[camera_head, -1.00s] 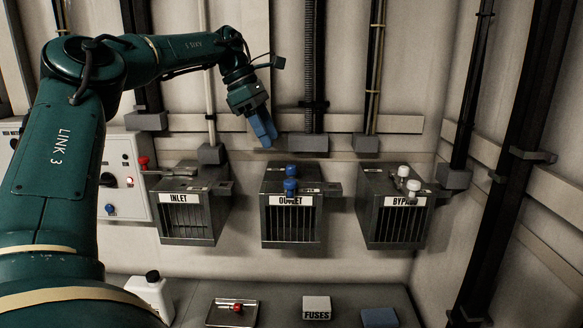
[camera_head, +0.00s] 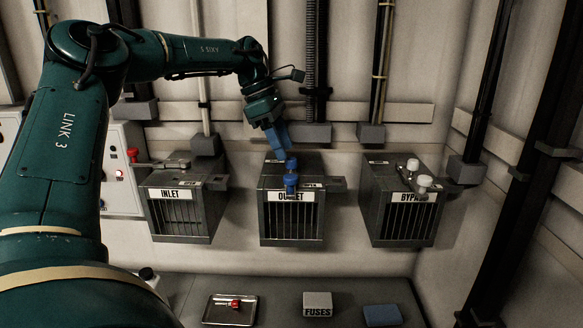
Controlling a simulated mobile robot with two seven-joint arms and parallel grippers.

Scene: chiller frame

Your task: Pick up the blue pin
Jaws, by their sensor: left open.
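The blue pin (camera_head: 291,182) is on the box labelled OUTLET (camera_head: 290,222). It shows as two blue knob-like parts, one above the other in the picture, at the box's top front edge. How they join cannot be made out. My left gripper (camera_head: 285,148) has blue fingers pointing down, just above and behind the upper knob. It is open. The fingers nearly overlap the knob in the picture, and whether they touch it cannot be told. My right gripper is not in view.
The INLET box (camera_head: 180,219) stands left, with a red knob (camera_head: 132,155) beside it. The BYPASS box (camera_head: 402,219) with white knobs (camera_head: 424,181) stands right. Below, a shelf holds a metal tray (camera_head: 216,316), a FUSES box (camera_head: 318,300) and a blue block (camera_head: 382,315).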

